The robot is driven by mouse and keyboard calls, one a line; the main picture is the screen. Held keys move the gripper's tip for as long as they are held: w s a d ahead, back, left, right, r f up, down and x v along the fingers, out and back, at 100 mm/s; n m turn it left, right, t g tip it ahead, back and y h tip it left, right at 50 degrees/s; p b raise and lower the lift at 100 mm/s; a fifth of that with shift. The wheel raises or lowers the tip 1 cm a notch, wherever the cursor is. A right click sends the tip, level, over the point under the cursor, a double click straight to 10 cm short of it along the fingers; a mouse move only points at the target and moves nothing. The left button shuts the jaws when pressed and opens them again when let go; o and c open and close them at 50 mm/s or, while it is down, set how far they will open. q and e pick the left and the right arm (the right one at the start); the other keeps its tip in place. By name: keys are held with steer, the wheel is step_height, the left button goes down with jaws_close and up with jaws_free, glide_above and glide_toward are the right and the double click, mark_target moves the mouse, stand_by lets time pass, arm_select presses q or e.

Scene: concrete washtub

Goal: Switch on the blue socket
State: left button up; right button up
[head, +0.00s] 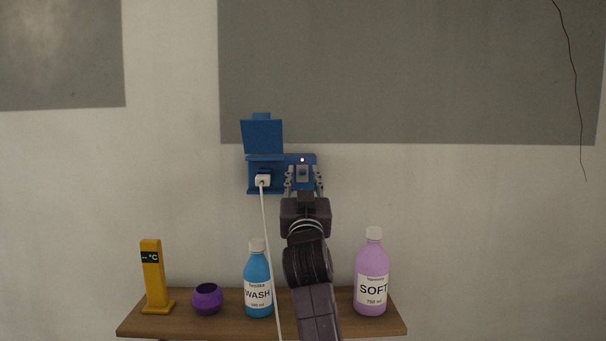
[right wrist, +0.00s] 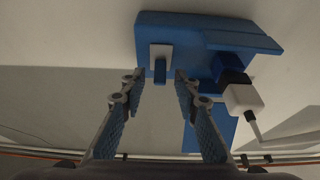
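The blue socket (head: 266,166) is fixed on the wall with its lid raised. A white plug (head: 262,181) is in it, with a white cable hanging down. In the right wrist view the switch (right wrist: 160,62) shows a light plate with a blue lever. My right gripper (head: 303,182) is in front of the switch. Its fingers (right wrist: 159,82) are apart, one on each side of the lever, with nothing visibly held. My left gripper is not in view.
A wooden shelf (head: 225,327) below holds a yellow thermometer stand (head: 153,280), a purple pot (head: 207,298), a blue WASH bottle (head: 257,280) and a purple SOFT bottle (head: 371,280). The white cable (head: 269,250) hangs just left of my right arm.

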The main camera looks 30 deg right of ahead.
steer(key=shift+s+a, duration=0.1)
steer(key=c, duration=0.7)
jaws_close()
steer(key=shift+r+g, duration=0.3)
steer(key=shift+g, duration=0.2)
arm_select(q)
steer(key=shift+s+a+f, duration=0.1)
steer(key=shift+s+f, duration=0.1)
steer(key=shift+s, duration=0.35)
arm_select(e)
steer(key=shift+g, duration=0.3)
steer(key=shift+y, duration=0.4)
steer(key=o, duration=0.7)
jaws_free()
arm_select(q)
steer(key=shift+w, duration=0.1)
